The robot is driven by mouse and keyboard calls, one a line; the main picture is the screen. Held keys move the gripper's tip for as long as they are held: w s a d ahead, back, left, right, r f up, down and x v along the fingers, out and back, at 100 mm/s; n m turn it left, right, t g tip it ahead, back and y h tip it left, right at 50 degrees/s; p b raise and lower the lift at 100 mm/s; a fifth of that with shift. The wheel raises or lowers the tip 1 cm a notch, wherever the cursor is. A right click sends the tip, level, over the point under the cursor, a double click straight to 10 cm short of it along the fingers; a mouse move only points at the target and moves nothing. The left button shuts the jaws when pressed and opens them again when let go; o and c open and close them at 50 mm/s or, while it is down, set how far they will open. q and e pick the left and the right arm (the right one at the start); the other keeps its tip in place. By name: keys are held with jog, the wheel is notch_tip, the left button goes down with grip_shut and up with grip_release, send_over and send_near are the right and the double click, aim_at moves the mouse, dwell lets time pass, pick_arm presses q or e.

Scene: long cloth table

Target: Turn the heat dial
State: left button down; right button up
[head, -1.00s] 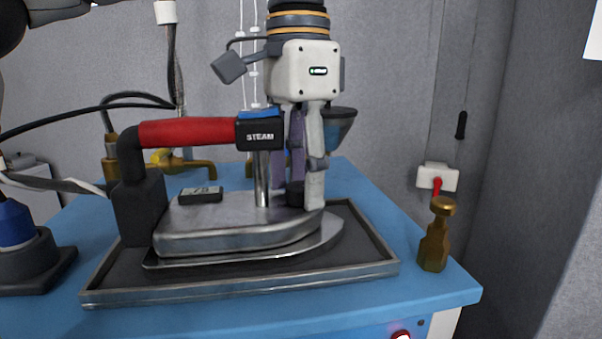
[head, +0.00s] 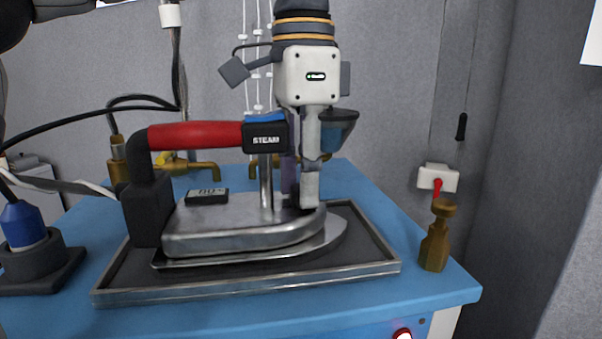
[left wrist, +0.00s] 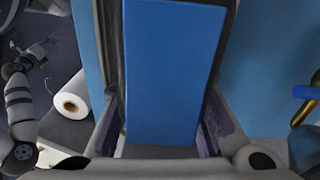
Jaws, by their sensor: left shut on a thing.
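The steam iron (head: 240,228) has a metal body, a red handle (head: 195,135) and a black block (head: 266,138) marked STEAM with a blue top. It rests on the dark tray (head: 250,290). A small display (head: 206,196) sits on its body. My left gripper (head: 301,198) points down behind and right of the STEAM block, its fingers shut on the dark heat dial at the iron's top. The near finger hides most of the dial. In the left wrist view a blue top (left wrist: 170,70) fills the middle and hides the fingertips.
A brass valve (head: 435,240) stands at the table's right edge, near a wall box (head: 438,177) with a red part. A blue-topped holder (head: 25,235) and cables are at left. Brass pipes (head: 190,168) are behind the iron. Blue table (head: 420,280) is bare right of the tray.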

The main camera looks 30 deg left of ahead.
pick_arm(q)
jog(key=shift+m, duration=2)
jog(key=c, duration=1.2)
grip_release()
jog(key=shift+r, duration=0.1)
notch_tip(320, 180, up, 12)
jog(key=shift+w+a+f, duration=0.1)
jog(key=shift+w, duration=0.05)
